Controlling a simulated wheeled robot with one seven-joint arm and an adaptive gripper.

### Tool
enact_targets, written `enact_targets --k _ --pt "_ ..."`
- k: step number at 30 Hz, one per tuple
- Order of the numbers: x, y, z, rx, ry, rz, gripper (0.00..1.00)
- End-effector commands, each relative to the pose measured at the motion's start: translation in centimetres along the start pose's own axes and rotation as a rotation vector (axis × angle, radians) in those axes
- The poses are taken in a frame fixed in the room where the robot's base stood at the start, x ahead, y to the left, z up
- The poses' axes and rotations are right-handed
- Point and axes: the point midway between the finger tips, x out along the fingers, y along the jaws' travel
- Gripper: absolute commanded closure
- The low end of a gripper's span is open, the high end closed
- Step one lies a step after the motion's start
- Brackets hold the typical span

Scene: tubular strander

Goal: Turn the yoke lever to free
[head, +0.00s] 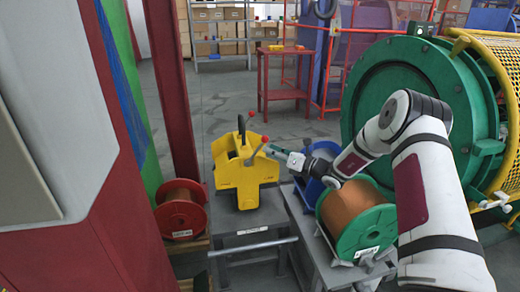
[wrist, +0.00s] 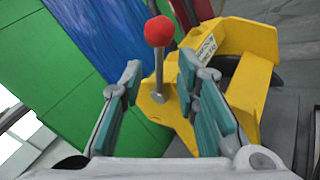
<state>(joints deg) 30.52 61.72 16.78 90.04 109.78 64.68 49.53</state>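The yellow yoke unit (head: 236,175) stands on a grey stand in the middle of the head view. Two red-knobbed levers rise from it, a nearer one (head: 256,149) and a farther one (head: 247,124). My gripper (head: 270,150) is beside the nearer lever, coming from the right. In the wrist view my gripper (wrist: 168,105) is open, its teal-padded fingers apart. One red-knobbed lever (wrist: 159,70) shows upright between them, with the yellow body (wrist: 250,85) behind and to the right. I cannot tell whether either finger touches the lever.
A red spool (head: 181,212) of copper wire stands left of the unit. A large green drum (head: 420,95) stands at right.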

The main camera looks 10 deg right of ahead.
Motion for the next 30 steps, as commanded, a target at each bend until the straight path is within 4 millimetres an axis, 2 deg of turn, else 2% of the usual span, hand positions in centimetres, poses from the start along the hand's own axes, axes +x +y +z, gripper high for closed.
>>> enact_targets --k 3,9,15,22,23,26,30 --pt "2.3 0.0 -0.1 -0.001 0.0 0.002 0.71" --pt "4.8 0.0 -0.1 -0.001 0.0 0.002 0.71" --pt "5.6 0.0 0.0 0.0 0.0 0.0 0.71" --pt "5.7 0.0 0.0 0.0 0.0 0.0 0.71" --pt "5.7 0.0 0.0 0.0 0.0 0.0 0.76" --pt "5.7 0.0 0.0 0.0 0.0 0.0 0.98" --pt "5.7 0.1 0.0 -0.001 0.0 0.001 1.0"
